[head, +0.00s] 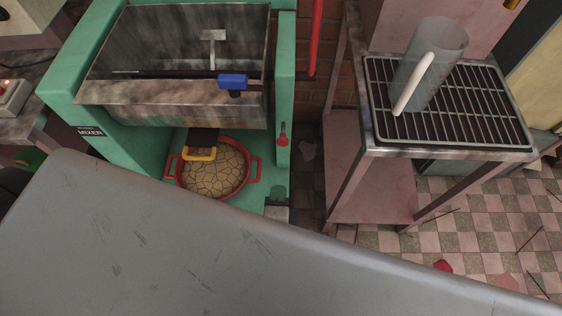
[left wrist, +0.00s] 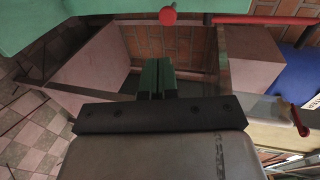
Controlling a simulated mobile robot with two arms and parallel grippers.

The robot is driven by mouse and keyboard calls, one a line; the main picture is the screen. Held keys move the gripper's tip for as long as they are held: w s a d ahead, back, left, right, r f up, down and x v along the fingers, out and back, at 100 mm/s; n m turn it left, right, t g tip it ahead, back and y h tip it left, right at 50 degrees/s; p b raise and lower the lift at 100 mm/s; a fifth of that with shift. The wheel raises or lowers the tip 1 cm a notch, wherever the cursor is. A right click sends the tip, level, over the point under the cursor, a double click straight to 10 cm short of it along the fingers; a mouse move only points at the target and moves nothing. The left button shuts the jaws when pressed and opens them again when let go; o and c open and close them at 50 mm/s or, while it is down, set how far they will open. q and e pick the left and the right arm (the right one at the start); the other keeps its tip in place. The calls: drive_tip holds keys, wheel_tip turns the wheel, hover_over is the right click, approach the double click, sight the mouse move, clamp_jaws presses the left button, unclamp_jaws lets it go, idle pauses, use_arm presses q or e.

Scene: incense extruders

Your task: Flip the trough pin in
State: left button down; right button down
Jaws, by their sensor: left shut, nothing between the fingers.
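The green mixer (head: 285,60) holds a stained metal trough (head: 170,95). My right gripper is in neither view.
A red pot (head: 254,170) of cracked brown dough stands under the trough. A blue block (head: 232,81) sits on the trough's front. A red pipe (head: 316,40) runs down the brick wall.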

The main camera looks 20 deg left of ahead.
sight(281, 142)
use_arm(q)
drive_tip(key=x, duration=0.4)
drive_tip(key=p+x, duration=0.1)
drive_tip(key=x, duration=0.3)
drive_tip(key=r+x, duration=0.1)
drive_tip(key=x, duration=0.4)
drive_tip(key=shift+w+r, duration=0.1)
drive_tip(key=shift+w+a, duration=0.1)
drive_tip(key=shift+w, duration=0.2)
drive_tip(key=w, duration=0.2)
drive_tip(key=w+a, duration=0.1)
drive_tip(key=w, duration=0.1)
drive_tip(key=shift+b, duration=0.4)
drive_tip(key=shift+s+r, duration=0.1)
drive_tip(key=shift+s, duration=0.05)
drive_tip(key=shift+a, duration=0.1)
